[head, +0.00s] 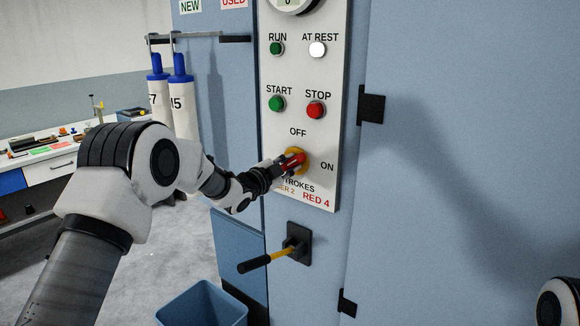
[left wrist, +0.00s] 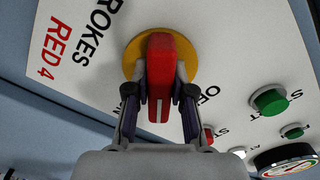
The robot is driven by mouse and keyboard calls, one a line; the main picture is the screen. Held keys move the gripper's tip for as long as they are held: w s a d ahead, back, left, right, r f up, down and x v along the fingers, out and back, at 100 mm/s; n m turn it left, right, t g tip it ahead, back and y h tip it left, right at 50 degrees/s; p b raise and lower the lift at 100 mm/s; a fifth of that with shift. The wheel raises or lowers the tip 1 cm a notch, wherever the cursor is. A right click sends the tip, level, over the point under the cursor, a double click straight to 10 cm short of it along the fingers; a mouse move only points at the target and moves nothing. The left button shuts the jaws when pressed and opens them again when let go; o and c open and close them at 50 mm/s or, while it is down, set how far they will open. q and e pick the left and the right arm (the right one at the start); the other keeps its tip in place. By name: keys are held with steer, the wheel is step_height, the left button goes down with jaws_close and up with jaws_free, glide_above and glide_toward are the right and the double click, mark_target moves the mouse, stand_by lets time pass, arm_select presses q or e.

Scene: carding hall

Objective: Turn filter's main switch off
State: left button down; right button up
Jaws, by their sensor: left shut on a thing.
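The main switch is a red handle (head: 298,156) on a yellow round plate on the white control panel (head: 325,120). The word OFF is above it and ON is to its right. My left gripper (head: 285,163) is shut on the red handle. In the left wrist view, its two fingers (left wrist: 160,98) touch the sides of the red handle (left wrist: 164,62), which has a white line on its near end. That end appears between the ON and OFF labels; ON is partly hidden by a finger. My right gripper is out of view.
Above the switch are the green START button (head: 277,103), the red STOP button (head: 316,110), a green RUN lamp (head: 277,48) and a lit white AT REST lamp (head: 318,49). A black-and-yellow lever (head: 267,261) sticks out below. A blue bin (head: 203,305) stands on the floor.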

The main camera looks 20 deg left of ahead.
arm_select(q)
steer(key=n, duration=0.4)
steer(key=shift+n+p, duration=0.3)
steer(key=n+p, duration=0.1)
steer(key=n, duration=0.4)
steer(key=shift+n, duration=0.4)
steer(key=c, duration=1)
jaws_free()
steer(key=v, duration=1.2)
